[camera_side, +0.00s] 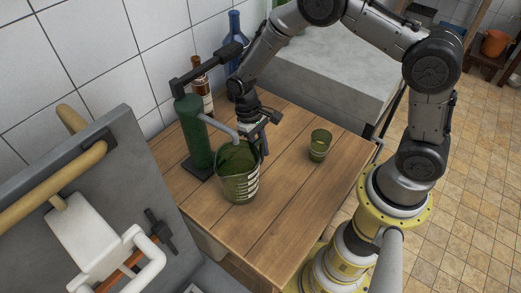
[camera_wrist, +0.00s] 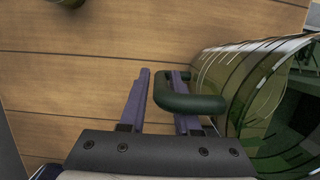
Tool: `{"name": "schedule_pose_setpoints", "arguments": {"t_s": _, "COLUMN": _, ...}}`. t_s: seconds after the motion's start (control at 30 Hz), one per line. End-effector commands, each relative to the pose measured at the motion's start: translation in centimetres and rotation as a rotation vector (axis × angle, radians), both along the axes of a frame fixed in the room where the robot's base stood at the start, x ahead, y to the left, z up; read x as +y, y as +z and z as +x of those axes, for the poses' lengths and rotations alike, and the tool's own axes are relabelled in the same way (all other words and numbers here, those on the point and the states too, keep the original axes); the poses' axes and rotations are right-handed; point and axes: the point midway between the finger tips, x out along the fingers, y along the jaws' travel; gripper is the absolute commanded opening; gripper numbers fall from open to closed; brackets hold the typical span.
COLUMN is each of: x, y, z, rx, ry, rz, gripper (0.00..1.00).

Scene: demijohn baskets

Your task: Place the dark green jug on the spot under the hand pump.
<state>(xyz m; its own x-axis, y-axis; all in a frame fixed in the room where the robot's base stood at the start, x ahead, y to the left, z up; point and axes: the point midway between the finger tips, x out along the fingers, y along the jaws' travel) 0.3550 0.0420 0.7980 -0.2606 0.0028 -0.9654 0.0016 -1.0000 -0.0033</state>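The dark green jug (camera_side: 240,188) is see-through with pale measuring marks. It stands upright on the wooden table, its mouth appearing to be below the spout of the green hand pump (camera_side: 194,133). The spot beneath it is hidden. In the wrist view the jug (camera_wrist: 245,85) fills the right side, and its dark handle (camera_wrist: 195,103) reaches toward my gripper (camera_wrist: 161,95). My gripper is open, its two fingers on either side of the handle's outer bar, with a gap showing at the left finger. In the side view my gripper (camera_side: 262,136) is behind the jug, at its handle side.
A small green cup (camera_side: 320,146) stands on the table to the right. A brown bottle (camera_side: 201,84) and a blue bottle (camera_side: 235,28) stand behind the pump. A grey panel (camera_side: 135,150) with a white tool and wooden rail is at front left. The table's front right is clear.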

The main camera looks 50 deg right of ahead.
Motion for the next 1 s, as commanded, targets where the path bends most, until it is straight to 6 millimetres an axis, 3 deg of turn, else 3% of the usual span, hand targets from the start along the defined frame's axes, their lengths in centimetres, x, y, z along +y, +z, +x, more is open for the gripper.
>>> {"name": "schedule_pose_setpoints", "arguments": {"t_s": 0.1, "x": 0.0, "y": 0.0, "z": 0.0, "rx": 0.0, "ry": 0.0, "rz": 0.0, "gripper": 0.48}}
{"name": "schedule_pose_setpoints", "arguments": {"t_s": 0.47, "x": 0.0, "y": 0.6, "z": 0.1, "rx": -0.001, "ry": 0.0, "rz": 0.0, "gripper": 0.48}}
{"name": "schedule_pose_setpoints", "arguments": {"t_s": 1.0, "x": 0.0, "y": 10.0, "z": 2.7, "rx": -0.004, "ry": 0.0, "rz": 0.0, "gripper": 0.48}}
